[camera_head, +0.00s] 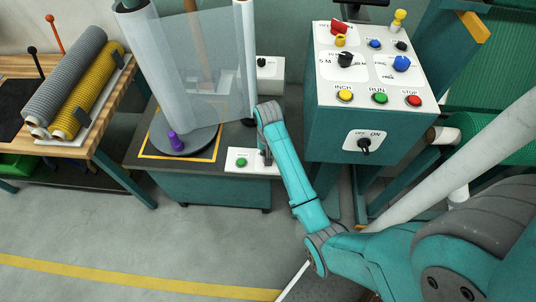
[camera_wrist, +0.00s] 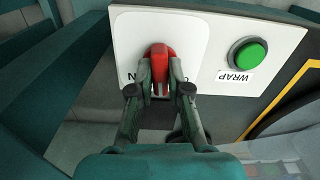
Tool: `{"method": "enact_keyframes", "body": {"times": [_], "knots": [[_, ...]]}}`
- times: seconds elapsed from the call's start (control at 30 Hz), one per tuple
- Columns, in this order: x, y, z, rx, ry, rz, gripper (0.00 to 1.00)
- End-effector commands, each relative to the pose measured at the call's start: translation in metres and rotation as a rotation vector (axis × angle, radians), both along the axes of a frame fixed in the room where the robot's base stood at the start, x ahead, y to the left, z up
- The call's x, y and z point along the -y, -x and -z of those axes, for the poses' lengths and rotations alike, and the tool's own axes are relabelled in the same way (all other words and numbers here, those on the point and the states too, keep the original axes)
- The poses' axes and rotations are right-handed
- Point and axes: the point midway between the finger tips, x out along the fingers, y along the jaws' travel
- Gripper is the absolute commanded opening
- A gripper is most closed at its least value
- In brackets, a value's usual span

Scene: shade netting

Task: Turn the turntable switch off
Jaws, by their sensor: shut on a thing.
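The turntable switch is a red lever (camera_wrist: 159,58) on a white panel (camera_wrist: 205,80) in the wrist view. My gripper (camera_wrist: 161,76) is shut on it, with one finger on each side. The label below the lever is mostly covered; only a letter N shows clearly. In the head view my gripper (camera_head: 266,155) is at the right end of the white panel (camera_head: 236,168) on the front of the wrapping machine, and my arm hides the lever. The round grey turntable (camera_head: 207,137) stands behind the panel, carrying a purple object (camera_head: 175,141).
A green WRAP button (camera_wrist: 248,54) is beside the lever; it also shows in the head view (camera_head: 242,162). A teal control box (camera_head: 335,130) with coloured buttons and a black ON/OFF knob (camera_head: 364,145) stands close on the right. A wooden table with rolls is at left.

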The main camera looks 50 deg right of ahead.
Motion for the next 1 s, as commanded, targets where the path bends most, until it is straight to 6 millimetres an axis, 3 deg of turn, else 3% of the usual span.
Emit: {"method": "enact_keyframes", "body": {"times": [0.5, 1.0], "knots": [[-0.0001, 0.0001, 0.0001, 0.000, 0.000, -0.460, 0.00], [-0.0002, 0.0002, 0.0001, -0.001, -0.001, -0.671, 0.00]]}}
